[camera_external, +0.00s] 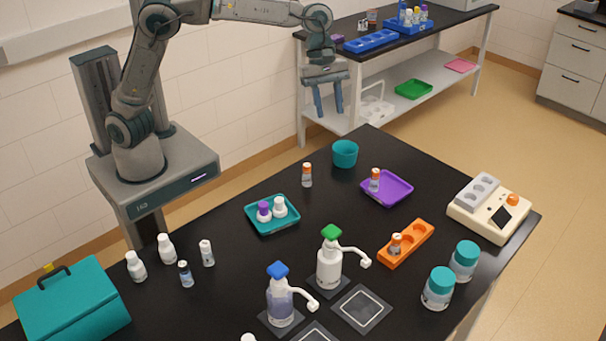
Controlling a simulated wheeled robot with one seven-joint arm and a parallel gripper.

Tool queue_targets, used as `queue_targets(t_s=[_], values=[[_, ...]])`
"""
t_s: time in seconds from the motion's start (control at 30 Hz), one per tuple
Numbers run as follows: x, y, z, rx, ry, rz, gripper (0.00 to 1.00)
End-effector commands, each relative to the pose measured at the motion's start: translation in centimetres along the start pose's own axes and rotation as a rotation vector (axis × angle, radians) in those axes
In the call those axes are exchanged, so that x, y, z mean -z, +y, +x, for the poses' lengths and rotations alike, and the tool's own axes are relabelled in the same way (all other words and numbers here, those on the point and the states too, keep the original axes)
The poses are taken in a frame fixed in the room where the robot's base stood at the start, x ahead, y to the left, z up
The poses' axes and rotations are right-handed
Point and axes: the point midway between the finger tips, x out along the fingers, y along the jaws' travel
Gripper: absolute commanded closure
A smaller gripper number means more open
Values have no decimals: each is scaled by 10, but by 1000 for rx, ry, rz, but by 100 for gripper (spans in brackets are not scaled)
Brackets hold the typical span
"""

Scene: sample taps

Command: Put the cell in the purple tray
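The purple tray (393,193) lies on the black table. A small vial with an orange cap (375,180) stands upright at its left part, seemingly inside it. A similar orange-capped vial (307,175) stands on the bare table to the left, and another (396,244) stands in the orange rack (416,238). No label tells me which item is the cell. My gripper (329,112) hangs in the air beyond the far edge of the table, pointing down. Its two fingers are apart with nothing between them.
A teal cup (345,153) stands left of the purple tray. A teal tray (270,227) holds small bottles. Two pump bottles with green (330,262) and blue (281,300) tops stand in front. A cream instrument (488,208) stands right. Table between teal tray and purple tray is mostly clear.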

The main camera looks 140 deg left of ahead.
Motion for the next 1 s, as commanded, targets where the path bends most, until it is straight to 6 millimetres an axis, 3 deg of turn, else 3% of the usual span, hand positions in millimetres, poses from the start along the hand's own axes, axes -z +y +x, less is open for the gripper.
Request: queue_targets(t_s=[0.03, 0.1, 0.33, 0.53, 0.7, 0.83, 1.0], values=[[-11, -24, -8, 8, -19, 118, 65], [-21, -55, -13, 17, -34, 292, 65], [-42, -165, -27, 26, -65, 909, 65], [-38, -263, -30, 10, -60, 1487, 65], [-16, -337, -26, -20, -17, 1990, 65], [5, -377, -19, -42, 38, 2313, 65], [24, -402, -10, -54, 99, 2565, 65]])
